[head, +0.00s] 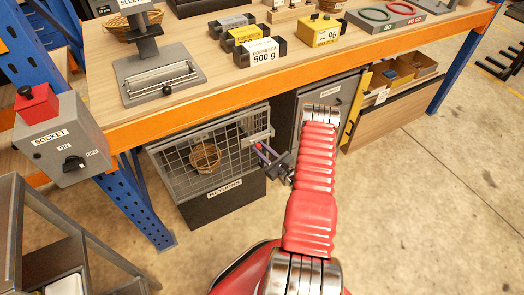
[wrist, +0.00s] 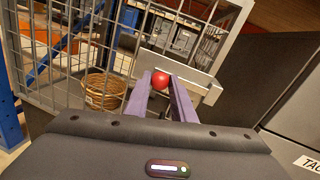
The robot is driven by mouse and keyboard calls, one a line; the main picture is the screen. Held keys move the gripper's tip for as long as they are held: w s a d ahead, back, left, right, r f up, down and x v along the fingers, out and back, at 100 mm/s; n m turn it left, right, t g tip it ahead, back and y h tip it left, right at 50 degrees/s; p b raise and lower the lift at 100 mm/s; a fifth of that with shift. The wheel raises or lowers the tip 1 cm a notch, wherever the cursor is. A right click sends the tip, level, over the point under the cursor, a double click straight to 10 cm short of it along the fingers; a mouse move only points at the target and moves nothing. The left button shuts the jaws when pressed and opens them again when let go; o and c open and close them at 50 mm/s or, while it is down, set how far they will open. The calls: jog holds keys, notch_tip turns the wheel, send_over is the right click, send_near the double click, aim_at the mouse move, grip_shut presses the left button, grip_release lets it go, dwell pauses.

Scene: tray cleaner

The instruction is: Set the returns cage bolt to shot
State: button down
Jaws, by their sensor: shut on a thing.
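The returns cage (head: 168,160) stands under the bench, with a grey wire-mesh door and a "RETURNS" label (head: 225,188). It fills the left of the wrist view (wrist: 118,14). A pale metal bolt plate (wrist: 202,84) sits at the door's right edge, with a red ball knob (wrist: 160,80) on it. In the head view the plate (head: 260,136) is at the cage's upper right. My gripper (head: 262,150) reaches it from the right. Its purple fingers (wrist: 160,86) are shut on the red knob. Whether the bolt is shot or drawn I cannot tell.
A wicker basket (head: 205,157) is inside the cage. A dark grey cabinet (head: 340,88) stands close on the right. The orange bench edge (head: 200,113) runs above. A socket box (head: 62,140) hangs at left. Open floor (head: 400,220) lies at right.

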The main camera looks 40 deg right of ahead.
jog(key=shift+d, duration=0.35)
jog(key=c, duration=1.5)
grip_release()
jog(key=shift+a, duration=0.1)
jog(key=shift+s+a, duration=0.2)
jog(key=shift+s, duration=6.7)
jog(key=shift+f, duration=0.15)
